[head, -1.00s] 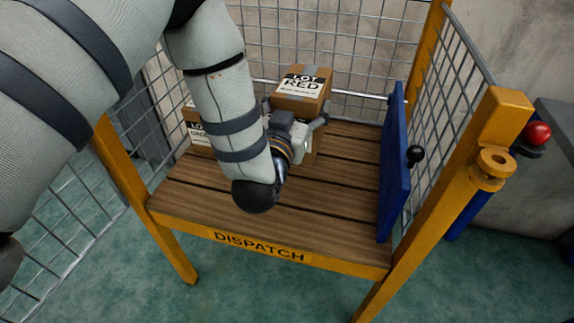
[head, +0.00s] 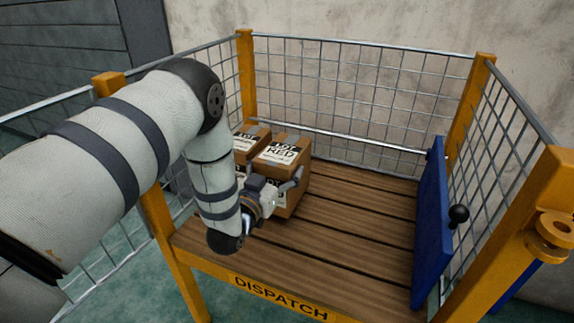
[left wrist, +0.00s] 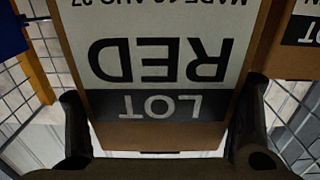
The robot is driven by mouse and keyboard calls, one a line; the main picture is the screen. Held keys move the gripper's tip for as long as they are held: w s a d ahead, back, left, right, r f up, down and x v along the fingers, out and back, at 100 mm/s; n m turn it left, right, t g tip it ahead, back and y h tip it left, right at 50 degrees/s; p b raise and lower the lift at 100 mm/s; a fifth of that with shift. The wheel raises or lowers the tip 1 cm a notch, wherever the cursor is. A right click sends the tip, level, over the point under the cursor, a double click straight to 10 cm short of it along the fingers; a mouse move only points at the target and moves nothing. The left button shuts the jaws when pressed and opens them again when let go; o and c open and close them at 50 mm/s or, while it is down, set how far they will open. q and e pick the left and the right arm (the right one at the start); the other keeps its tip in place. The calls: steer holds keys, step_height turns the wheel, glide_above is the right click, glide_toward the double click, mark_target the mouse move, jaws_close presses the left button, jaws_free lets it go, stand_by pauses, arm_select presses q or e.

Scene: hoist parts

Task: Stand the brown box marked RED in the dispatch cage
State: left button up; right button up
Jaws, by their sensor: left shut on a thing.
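The brown box marked RED (head: 291,187) is upright inside the dispatch cage, with white labels on its top and front. Its label fills the left wrist view (left wrist: 160,65), upside down there. My left gripper (head: 274,186) is shut on this box, one finger at each side; the fingers also show in the left wrist view (left wrist: 163,130). The box's base is at or close to the slatted wooden floor (head: 350,220) of the cage; whether it touches is hidden by the gripper. My right gripper is out of view.
Another labelled brown box (head: 246,139) stands close on the left of the RED box. The blue door (head: 430,225) with a black knob (head: 459,214) stands at the right. Mesh walls (head: 360,90) enclose the back and sides. The floor's middle and right are clear.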

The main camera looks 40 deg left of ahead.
arm_select(q)
step_height(320, 180, down, 3)
steer(key=shift+r+b, duration=0.1)
steer(key=shift+b, duration=0.3)
steer(key=o, duration=2)
steer(key=p+v, duration=0.3)
steer(key=v, duration=0.9)
